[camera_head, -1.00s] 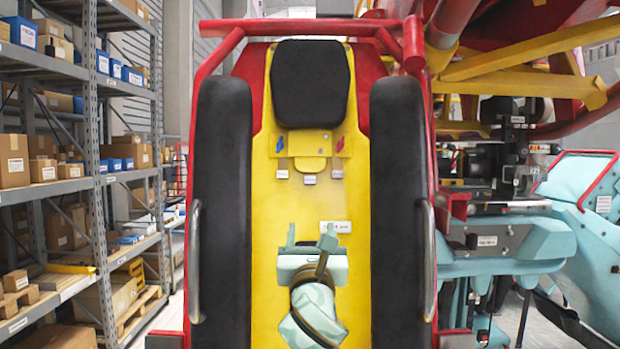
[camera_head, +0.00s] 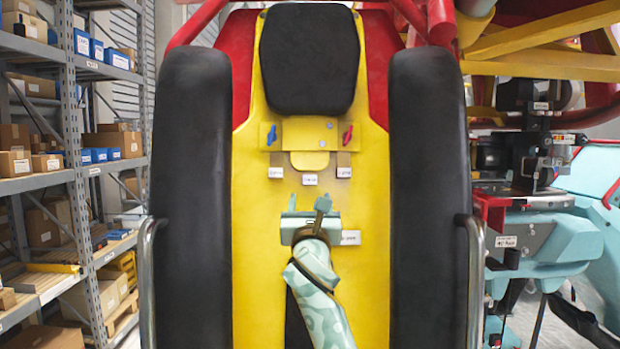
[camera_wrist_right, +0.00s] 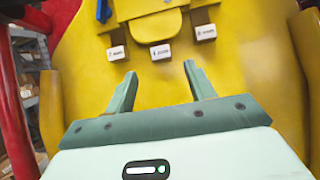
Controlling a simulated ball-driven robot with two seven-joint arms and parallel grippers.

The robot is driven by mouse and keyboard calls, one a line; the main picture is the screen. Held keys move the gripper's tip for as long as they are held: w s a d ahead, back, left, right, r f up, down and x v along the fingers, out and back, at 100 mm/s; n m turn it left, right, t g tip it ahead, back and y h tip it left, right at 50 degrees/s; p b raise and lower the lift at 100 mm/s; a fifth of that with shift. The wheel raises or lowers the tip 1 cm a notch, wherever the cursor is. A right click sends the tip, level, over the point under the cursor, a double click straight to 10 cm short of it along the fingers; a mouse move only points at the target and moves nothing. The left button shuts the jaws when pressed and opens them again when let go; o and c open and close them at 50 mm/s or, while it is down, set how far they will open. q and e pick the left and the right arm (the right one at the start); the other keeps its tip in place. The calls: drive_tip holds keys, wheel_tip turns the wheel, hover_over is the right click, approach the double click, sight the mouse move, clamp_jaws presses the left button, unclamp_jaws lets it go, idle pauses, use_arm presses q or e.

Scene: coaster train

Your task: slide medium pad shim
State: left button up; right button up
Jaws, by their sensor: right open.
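Three small white-labelled blocks, likely the shims, sit in a row below the yellow panel: a left one (camera_head: 276,172), a middle one (camera_head: 310,179) and a right one (camera_head: 344,172). Their labels are too small to read, so I cannot tell which is medium. In the right wrist view the middle block (camera_wrist_right: 160,51) lies just beyond and between my fingertips, with the left block (camera_wrist_right: 116,52) and right block (camera_wrist_right: 205,32) to either side. My right gripper (camera_head: 308,203) is open and empty, fingers toward the blocks and apart from them. My left gripper is not in view.
A black headrest (camera_head: 309,58) stands above the panel, which has a blue knob (camera_head: 272,134) and a red knob (camera_head: 347,134). Long black pads (camera_head: 190,190) (camera_head: 428,190) flank the yellow seat back. A white label plate (camera_head: 350,238) lies right of my wrist. Shelves stand at left.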

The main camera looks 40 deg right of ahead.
sight(310, 179)
drive_tip(key=p+x, duration=0.1)
drive_tip(key=x, duration=0.7)
drive_tip(key=shift+w+d+r, duration=0.1)
drive_tip(key=shift+w, duration=0.05)
